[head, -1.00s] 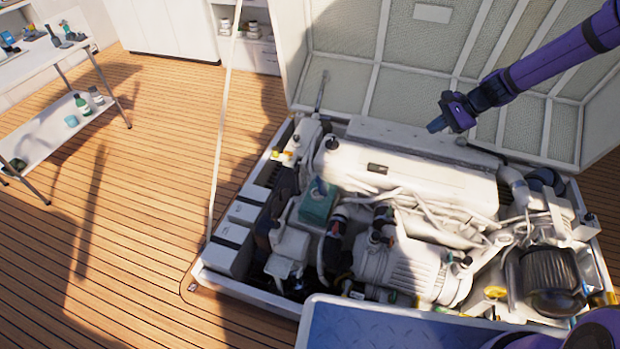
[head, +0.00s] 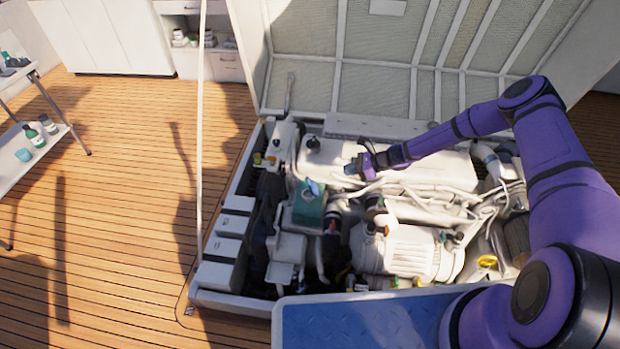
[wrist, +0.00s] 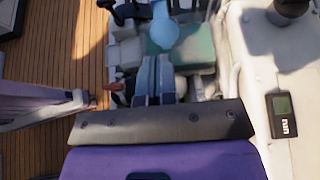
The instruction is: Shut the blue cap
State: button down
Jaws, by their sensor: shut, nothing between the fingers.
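The blue cap (head: 315,187) stands tilted up on top of the teal tank (head: 308,211), left of the engine's middle in the head view. In the wrist view the cap (wrist: 164,33) is a light blue disc over the teal tank (wrist: 200,48). My gripper (head: 351,168) is shut and empty. It is above the engine, to the right of the cap and a little farther back, apart from it in the head view. In the wrist view my gripper's fingers (wrist: 155,68) point toward the cap; I cannot tell the gap in depth.
The white engine cover (head: 420,167) lies beneath my forearm. Hoses and a white ribbed motor (head: 400,251) sit in front of and right of the tank. White boxes (head: 228,235) line the left side. The raised hatch lid (head: 350,80) stands behind.

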aim_at(309, 179)
jog(key=x, duration=1.4)
jog(key=shift+a, duration=0.1)
jog(key=shift+a, duration=0.1)
